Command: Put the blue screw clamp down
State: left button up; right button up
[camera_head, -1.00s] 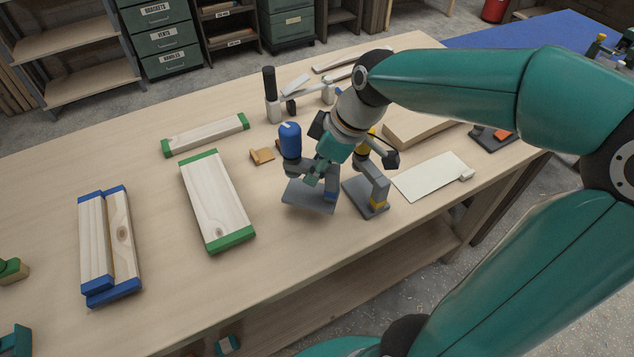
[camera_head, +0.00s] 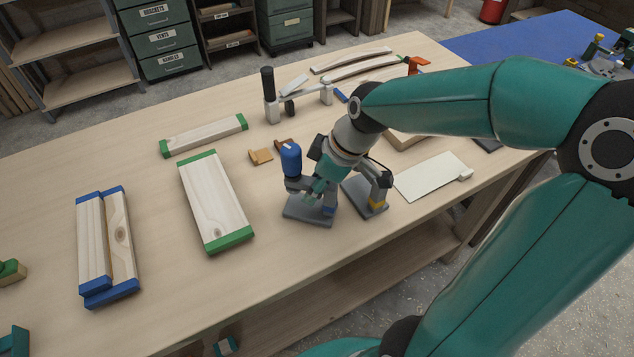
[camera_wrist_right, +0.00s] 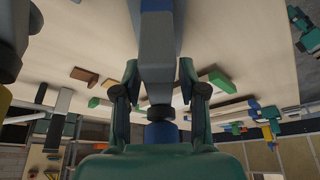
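The blue screw clamp has a blue handle (camera_head: 291,159) and a flat grey base (camera_head: 308,209). It stands upright near the front edge of the wooden workbench (camera_head: 160,185), its base at or very close to the top; I cannot tell if it touches. My right gripper (camera_head: 325,190) reaches down over it, its fingers closed around the clamp's grey body. In the right wrist view, the grey bar (camera_wrist_right: 157,60) runs between the two fingers, with the blue part (camera_wrist_right: 160,132) below it. The exact contact is partly hidden. My left gripper is not seen.
A second grey clamp with a yellow part (camera_head: 377,206) stands close to the right, partly behind my gripper. A white plate (camera_head: 430,177) lies farther right. A green-ended board (camera_head: 216,200) and blue-ended boards (camera_head: 108,245) lie left. Bench is bare between the clamp and the green-ended board.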

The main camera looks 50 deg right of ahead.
dwell(0.3)
jog(key=v, duration=1.2)
jog(key=shift+s, duration=0.1)
